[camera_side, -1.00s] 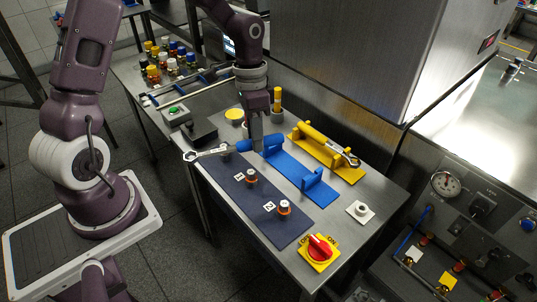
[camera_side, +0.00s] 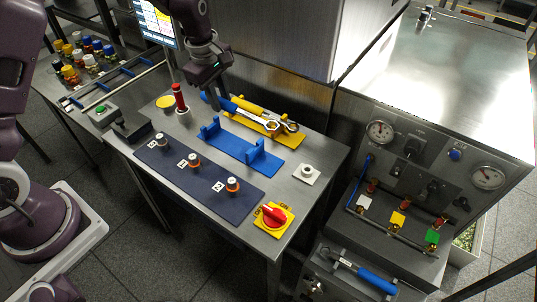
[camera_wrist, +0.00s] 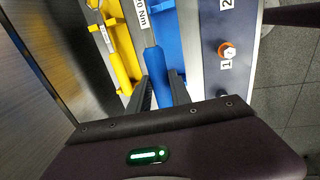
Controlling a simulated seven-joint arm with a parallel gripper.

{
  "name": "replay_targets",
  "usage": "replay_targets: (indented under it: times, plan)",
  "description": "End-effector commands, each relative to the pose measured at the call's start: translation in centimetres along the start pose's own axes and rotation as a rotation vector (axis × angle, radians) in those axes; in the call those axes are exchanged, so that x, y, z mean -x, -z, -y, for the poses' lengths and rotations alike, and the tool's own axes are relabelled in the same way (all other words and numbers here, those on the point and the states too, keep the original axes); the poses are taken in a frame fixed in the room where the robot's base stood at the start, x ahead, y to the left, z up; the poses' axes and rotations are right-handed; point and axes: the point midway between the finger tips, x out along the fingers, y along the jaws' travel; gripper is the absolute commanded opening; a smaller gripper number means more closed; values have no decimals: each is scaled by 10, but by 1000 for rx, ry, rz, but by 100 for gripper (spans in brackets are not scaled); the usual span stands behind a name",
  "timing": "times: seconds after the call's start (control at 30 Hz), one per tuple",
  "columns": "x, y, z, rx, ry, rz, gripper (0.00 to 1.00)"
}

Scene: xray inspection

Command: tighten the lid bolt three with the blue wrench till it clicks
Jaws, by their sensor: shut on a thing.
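My gripper (camera_side: 219,100) is shut on the blue handle of the blue wrench (camera_side: 231,105). In the wrist view the handle (camera_wrist: 154,66) sits between my two fingers (camera_wrist: 158,92). The wrench's metal shaft points right in the side view, its ring head (camera_side: 291,127) close to the yellow wrench's head. It appears raised, clear of the empty blue holder (camera_side: 236,146). On the dark blue lid (camera_side: 208,187) stand three bolts: bolt one (camera_side: 194,160) and bolt two (camera_side: 232,184) with orange rings, and a paler bolt (camera_side: 162,139) at the far end, its label unreadable.
The yellow wrench (camera_side: 248,108) lies in its yellow holder (camera_side: 289,139) behind. A red post (camera_side: 180,97) stands near the yellow disc (camera_side: 165,102). A red switch (camera_side: 272,216) and white button (camera_side: 307,172) are nearer. Another blue-handled wrench (camera_side: 376,279) lies at lower right.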

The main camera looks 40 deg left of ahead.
Motion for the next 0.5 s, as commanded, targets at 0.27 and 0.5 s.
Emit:
replay_targets:
  times: [0.27,0.5]
  plan:
    - [-19,1,5,-1,6,1,0]
    - [-64,0,12,-4,6,2,0]
